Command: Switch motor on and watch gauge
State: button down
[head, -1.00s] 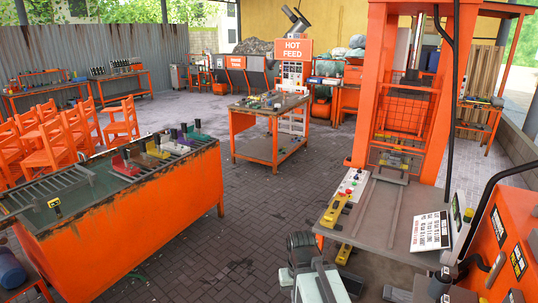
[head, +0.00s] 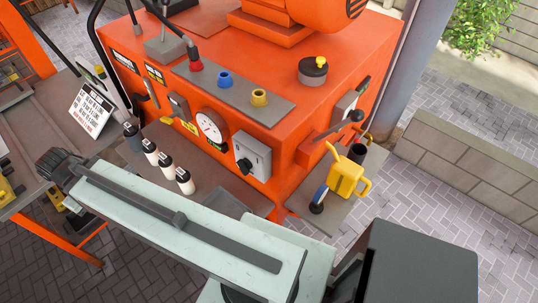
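The orange motor (head: 325,12) sits on top of the orange machine cabinet (head: 180,85), cut off by the top edge. The gauge (head: 209,127) is a round white dial on the cabinet's front; its reading is too small to tell. Right of it is a grey switch box (head: 262,154) with a black rotary knob (head: 245,166). My pale arm crosses the foreground, below and in front of the cabinet. The dark end of my arm, with my gripper (head: 58,168), is at the left, apart from the switch. Its fingers cannot be made out.
Several small bottles (head: 166,160) stand on a shelf below the gauge. A yellow oil can (head: 346,176) and a black cup (head: 357,153) stand on a side shelf. A lever (head: 340,126) sticks out at the right. A printed sign (head: 92,111) stands at the left. Paving at the right is clear.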

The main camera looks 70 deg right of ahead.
aim_at(244, 166)
jog(key=z, duration=0.3)
jog(key=k, duration=1.55)
jog(key=u, duration=1.4)
jog(key=i, duration=0.4)
jog(key=z, duration=0.4)
